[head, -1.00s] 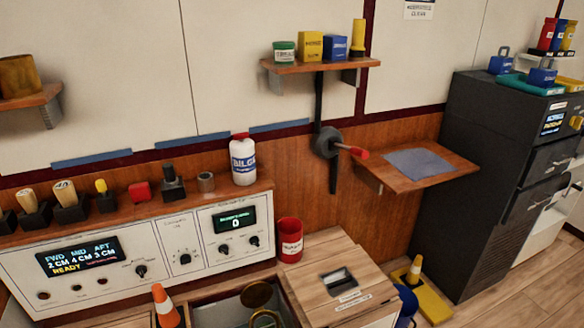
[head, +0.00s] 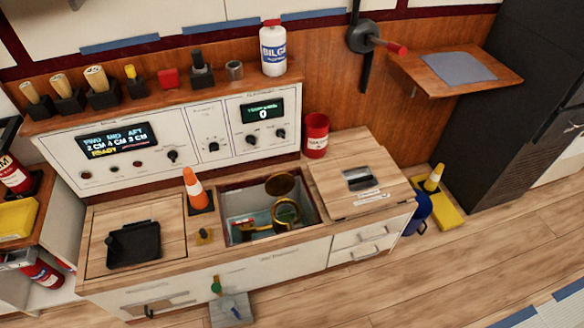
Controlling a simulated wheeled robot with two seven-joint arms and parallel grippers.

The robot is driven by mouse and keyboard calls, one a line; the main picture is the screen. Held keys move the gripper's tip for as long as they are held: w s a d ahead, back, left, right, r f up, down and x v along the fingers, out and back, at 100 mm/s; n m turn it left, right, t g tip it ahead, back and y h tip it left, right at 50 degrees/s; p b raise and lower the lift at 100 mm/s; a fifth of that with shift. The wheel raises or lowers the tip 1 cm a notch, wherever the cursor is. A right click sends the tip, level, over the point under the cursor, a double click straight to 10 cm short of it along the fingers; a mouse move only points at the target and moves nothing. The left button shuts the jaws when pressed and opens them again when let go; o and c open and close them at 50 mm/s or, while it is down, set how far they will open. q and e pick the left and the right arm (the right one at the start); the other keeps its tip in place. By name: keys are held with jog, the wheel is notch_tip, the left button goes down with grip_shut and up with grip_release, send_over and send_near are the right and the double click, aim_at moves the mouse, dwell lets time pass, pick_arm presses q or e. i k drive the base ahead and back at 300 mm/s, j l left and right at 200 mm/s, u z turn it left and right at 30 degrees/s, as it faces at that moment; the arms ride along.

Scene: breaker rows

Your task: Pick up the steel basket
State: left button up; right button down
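I cannot clearly make out a steel basket. A small grey metallic cylinder (head: 235,71) stands on the wooden shelf above the control panel, left of the white BILGE bottle (head: 273,48); it is too small to tell if it is a basket. An open well (head: 318,213) in the bench holds a brass ring-shaped fitting (head: 287,213), with a round brass disc (head: 280,185) above it. What is inside the ring is too small to tell. Neither of my grippers is in view.
An orange cone (head: 194,187) stands left of the well and a black tray (head: 134,244) lies farther left. A red can (head: 316,135) stands behind the wooden lid (head: 350,172). The floor at right is mostly clear.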

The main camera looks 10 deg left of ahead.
aim_at(286, 218)
jog(key=i+l+u, duration=0.75)
jog(key=i+j, duration=0.05)
jog(key=j, duration=0.05)
